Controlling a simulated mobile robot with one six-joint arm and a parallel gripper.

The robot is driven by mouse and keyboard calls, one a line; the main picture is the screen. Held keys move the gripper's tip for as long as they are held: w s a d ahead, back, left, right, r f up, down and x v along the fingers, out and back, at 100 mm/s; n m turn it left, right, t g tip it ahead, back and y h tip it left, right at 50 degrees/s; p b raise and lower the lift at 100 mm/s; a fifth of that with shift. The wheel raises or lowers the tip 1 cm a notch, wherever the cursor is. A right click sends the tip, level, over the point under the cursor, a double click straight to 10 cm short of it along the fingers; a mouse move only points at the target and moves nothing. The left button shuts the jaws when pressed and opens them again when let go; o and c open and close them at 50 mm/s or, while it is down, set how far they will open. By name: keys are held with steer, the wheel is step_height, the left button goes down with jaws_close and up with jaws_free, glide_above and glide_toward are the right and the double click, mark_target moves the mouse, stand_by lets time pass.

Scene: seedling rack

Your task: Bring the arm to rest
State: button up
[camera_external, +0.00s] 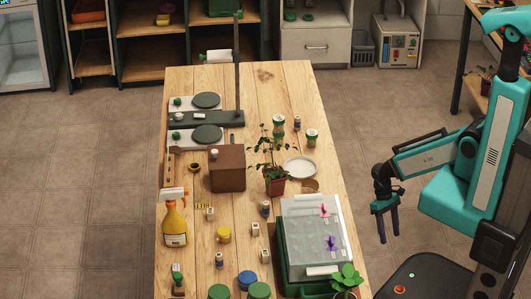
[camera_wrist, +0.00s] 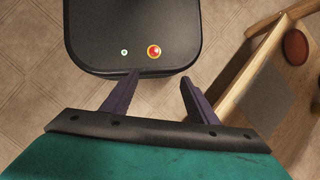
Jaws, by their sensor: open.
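My gripper (camera_external: 384,221) hangs at the end of my teal arm, to the right of the wooden table (camera_external: 330,185) and above the floor in the external view. It points downward, and its two dark fingers are apart. In the wrist view my gripper (camera_wrist: 160,82) also shows with its fingers spread and nothing between them. The fingers touch nothing that I can see.
My dark base with a red button (camera_wrist: 154,52) lies below the gripper. The table bears a clear-lidded green propagator (camera_external: 318,236), a potted plant (camera_external: 275,183), a spray bottle (camera_external: 175,222) and several jars. Shelves (camera_external: 160,50) stand behind. The floor beside the table is clear.

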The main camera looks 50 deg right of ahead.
steer(key=shift+s+d+f+n+g+h, duration=0.15)
steer(key=shift+s+d+f+n+h, duration=0.1)
steer(key=shift+s+d+n+h, duration=0.35)
steer(key=shift+s+d+f+n+g+h, duration=0.2)
steer(key=shift+s+d+n+h, duration=0.15)
steer(key=shift+s+n+h, duration=0.25)
